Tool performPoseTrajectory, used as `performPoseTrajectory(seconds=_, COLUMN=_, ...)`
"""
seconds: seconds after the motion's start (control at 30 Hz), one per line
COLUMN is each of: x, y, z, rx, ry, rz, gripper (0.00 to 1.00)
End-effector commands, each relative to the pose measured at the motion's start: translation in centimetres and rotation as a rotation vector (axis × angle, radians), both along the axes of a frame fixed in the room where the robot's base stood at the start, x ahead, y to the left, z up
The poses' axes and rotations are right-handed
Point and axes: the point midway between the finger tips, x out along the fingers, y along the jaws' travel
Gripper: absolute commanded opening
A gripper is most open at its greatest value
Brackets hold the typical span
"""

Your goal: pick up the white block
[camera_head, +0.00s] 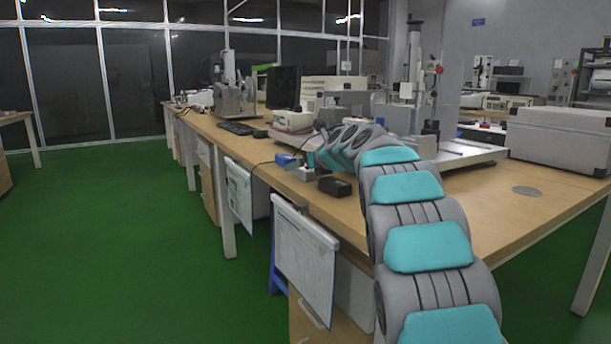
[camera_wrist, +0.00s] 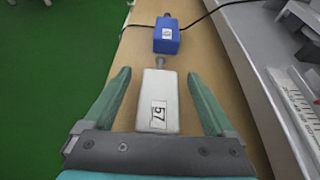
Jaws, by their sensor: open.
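The white block (camera_wrist: 157,103) has a label reading "57" and a small grey connector at its far end. In the wrist view it lies on the wooden table between the two green fingers of my gripper (camera_wrist: 158,76), with a visible gap on each side. The gripper is open and holds nothing. In the head view the white block (camera_head: 307,175) shows as a small pale patch at the table's edge, just below the end of my arm. My gripper is mostly hidden there by the arm.
A blue block (camera_wrist: 166,38) with a black cable sits just beyond the white block. A metal-edged device (camera_wrist: 262,85) stands to the right in the wrist view. The green floor lies left of the edge.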

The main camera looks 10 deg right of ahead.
Motion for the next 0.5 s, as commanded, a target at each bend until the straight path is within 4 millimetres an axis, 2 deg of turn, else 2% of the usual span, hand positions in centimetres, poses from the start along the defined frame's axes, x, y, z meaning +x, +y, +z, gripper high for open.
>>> performPoseTrajectory(seconds=0.2, x=0.02, y=0.01, z=0.0, rx=0.001, ry=0.0, rz=0.0, gripper=0.88)
performPoseTrajectory(seconds=0.5, x=0.01, y=-0.01, z=0.0, rx=0.001, ry=0.0, rz=0.0, gripper=0.54)
